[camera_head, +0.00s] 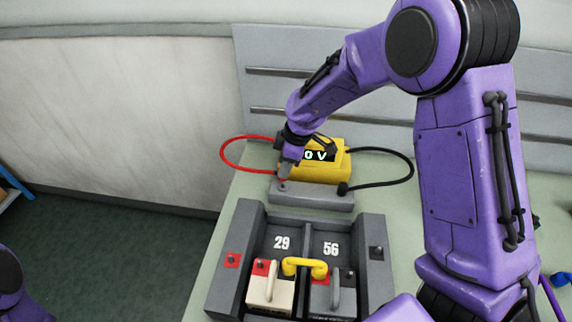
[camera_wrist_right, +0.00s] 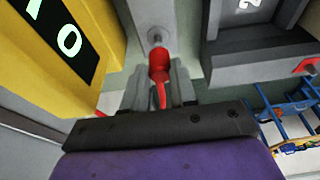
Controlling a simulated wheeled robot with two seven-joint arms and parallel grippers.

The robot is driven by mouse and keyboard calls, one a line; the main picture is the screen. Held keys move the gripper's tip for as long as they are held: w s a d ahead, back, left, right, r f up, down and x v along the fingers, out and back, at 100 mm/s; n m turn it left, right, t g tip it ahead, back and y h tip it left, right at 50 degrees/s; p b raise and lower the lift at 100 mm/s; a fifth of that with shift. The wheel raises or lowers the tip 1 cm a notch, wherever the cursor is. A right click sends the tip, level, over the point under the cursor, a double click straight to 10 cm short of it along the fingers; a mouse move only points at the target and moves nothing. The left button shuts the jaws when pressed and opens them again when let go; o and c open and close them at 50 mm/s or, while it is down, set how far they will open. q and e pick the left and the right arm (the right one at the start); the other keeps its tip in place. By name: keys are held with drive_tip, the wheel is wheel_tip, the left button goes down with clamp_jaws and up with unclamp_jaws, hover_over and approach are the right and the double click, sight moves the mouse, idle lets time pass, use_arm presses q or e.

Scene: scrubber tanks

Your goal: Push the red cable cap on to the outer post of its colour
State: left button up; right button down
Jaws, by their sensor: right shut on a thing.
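The red cable cap (camera_wrist_right: 160,72) is between the fingers of my right gripper (camera_wrist_right: 155,88), which is shut on it. In the head view my right gripper (camera_head: 287,172) is over the left end of a grey block (camera_head: 318,196), and only a little red shows at its tip. In the wrist view a small metal post (camera_wrist_right: 155,38) on the block is just beyond the cap; I cannot tell whether they touch. The red outer post (camera_head: 232,259) stands bare on the left wall of the grey battery tray (camera_head: 242,228). My left gripper is not in view.
A yellow meter (camera_head: 330,172) is behind the block, with red (camera_head: 222,153) and black (camera_head: 408,165) cables looping out. The black cap (camera_head: 343,188) is at the block's right end. Two batteries with a yellow link (camera_head: 305,263) sit in the tray. A black outer post (camera_head: 376,252) is on its right.

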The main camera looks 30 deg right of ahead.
drive_tip(key=shift+r+p, duration=0.3)
drive_tip(key=shift+r, duration=0.25)
drive_tip(key=shift+m, duration=0.8)
drive_tip(key=p+v, duration=0.4)
drive_tip(key=p, duration=0.1)
drive_tip(key=shift+w+a+r, duration=0.25)
drive_tip(key=shift+w+a, duration=0.05)
drive_tip(key=shift+a, duration=0.1)
drive_tip(key=shift+s+r+m+p, duration=0.1)
drive_tip(key=shift+r+m+p, duration=0.25)
drive_tip(key=shift+p, duration=0.2)
drive_tip(key=shift+f, duration=0.15)
drive_tip(key=shift+s+a, duration=0.1)
drive_tip(key=shift+a, duration=0.1)
drive_tip(key=s+a, duration=1.5)
drive_tip(key=s, duration=0.4)
drive_tip(key=shift+a, duration=0.35)
